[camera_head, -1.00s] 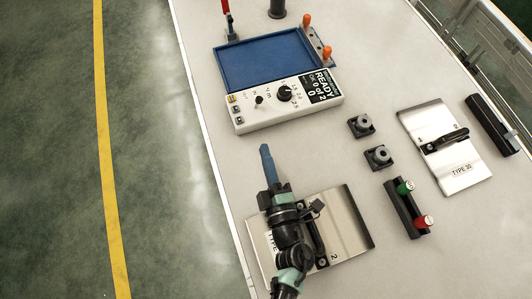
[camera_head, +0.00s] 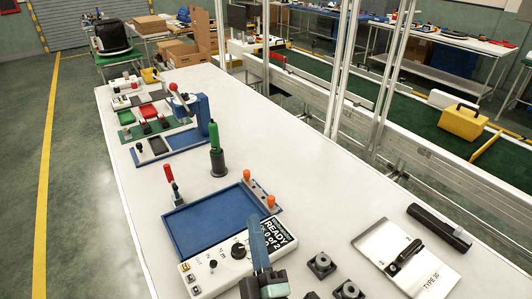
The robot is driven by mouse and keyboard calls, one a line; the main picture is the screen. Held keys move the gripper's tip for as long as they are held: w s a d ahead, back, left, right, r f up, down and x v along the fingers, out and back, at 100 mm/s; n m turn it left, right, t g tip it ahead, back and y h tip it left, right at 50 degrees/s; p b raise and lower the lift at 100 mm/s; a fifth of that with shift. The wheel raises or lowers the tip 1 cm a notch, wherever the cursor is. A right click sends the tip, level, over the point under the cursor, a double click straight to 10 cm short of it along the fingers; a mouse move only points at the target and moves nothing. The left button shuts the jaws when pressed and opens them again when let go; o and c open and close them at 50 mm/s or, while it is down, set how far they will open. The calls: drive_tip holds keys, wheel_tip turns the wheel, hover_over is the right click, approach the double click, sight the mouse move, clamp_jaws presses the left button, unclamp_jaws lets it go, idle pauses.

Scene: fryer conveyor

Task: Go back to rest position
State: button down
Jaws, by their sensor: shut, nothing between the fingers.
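My gripper (camera_head: 258,252) shows at the bottom centre of the head view. Its long blue fingers are together, point up the picture and hold nothing. They overlap the right part of the white control box (camera_head: 207,270), beside its black READY display (camera_head: 275,232). I cannot tell how high the fingers are above the box. The rest of my arm is cut off by the bottom edge.
A blue tray (camera_head: 182,243) adjoins the control box, with a red-handled tool (camera_head: 169,174) at its corner. Two dark blocks (camera_head: 320,265) and a TYPE 30 plate (camera_head: 370,241) lie to the right. A green-handled tool (camera_head: 214,135) stands behind. Bare white tabletop (camera_head: 300,170) lies beyond.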

drive_tip(key=d+r+m+t+h, duration=0.25)
drive_tip(key=r+m+h, duration=0.2)
drive_tip(key=r, duration=0.95)
drive_tip(key=d+r+m+t+h, duration=0.25)
drive_tip(key=r+m, duration=0.35)
drive_tip(key=r, duration=0.7)
drive_tip(key=s+a+r+m+y, duration=0.1)
drive_tip(key=s+r+m, duration=0.1)
drive_tip(key=s+r, duration=0.3)
drive_tip(key=s+a+r+m+t+y, duration=0.1)
drive_tip(key=s+r+m, duration=0.2)
drive_tip(key=r, duration=1)
drive_tip(key=s, duration=0.3)
drive_tip(key=shift+a+r, duration=0.15)
drive_tip(key=shift+a, duration=0.25)
